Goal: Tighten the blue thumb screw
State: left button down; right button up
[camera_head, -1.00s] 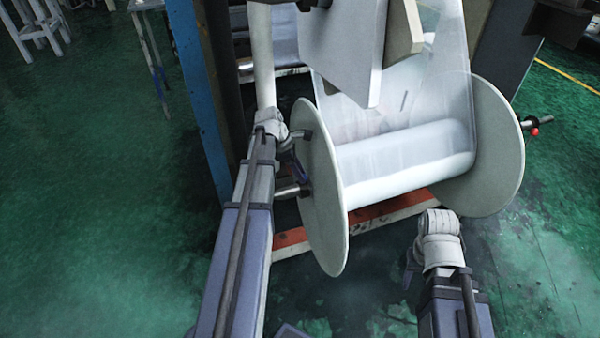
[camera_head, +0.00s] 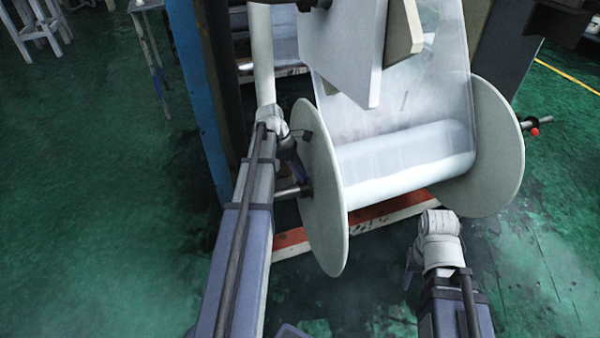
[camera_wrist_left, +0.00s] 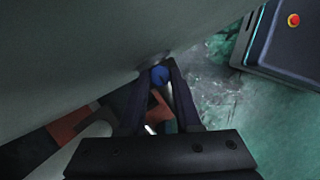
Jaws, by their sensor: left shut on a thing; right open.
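The blue thumb screw (camera_wrist_left: 159,75) shows as a small round blue knob in the left wrist view, close beside the pale disc. My left gripper (camera_wrist_left: 157,83) has its two dark fingers closed on the knob, one on each side. In the head view my left gripper (camera_head: 297,170) is at the outer face of the reel's left flange (camera_head: 322,225), beside the shaft end (camera_head: 294,191); the screw cannot be made out there. My right gripper (camera_head: 409,268) is open, mostly hidden by its own wrist, in front of the reel and apart from it.
Clear film (camera_head: 405,100) runs down onto the white roll (camera_head: 405,165) between two flanges. A blue post (camera_head: 197,100) stands left of the reel. A red-tipped shaft (camera_head: 535,130) sticks out at right. Green floor (camera_head: 90,220) is free at left.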

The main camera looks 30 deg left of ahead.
pick_arm(q)
jog(key=m, duration=0.1)
jog(key=m+g, duration=0.1)
jog(key=m, duration=0.1)
jog(key=shift+w, duration=0.3)
jog(key=shift+m+g, duration=0.9)
jog(key=shift+m, duration=1.2)
jog(key=c, duration=0.6)
grip_release()
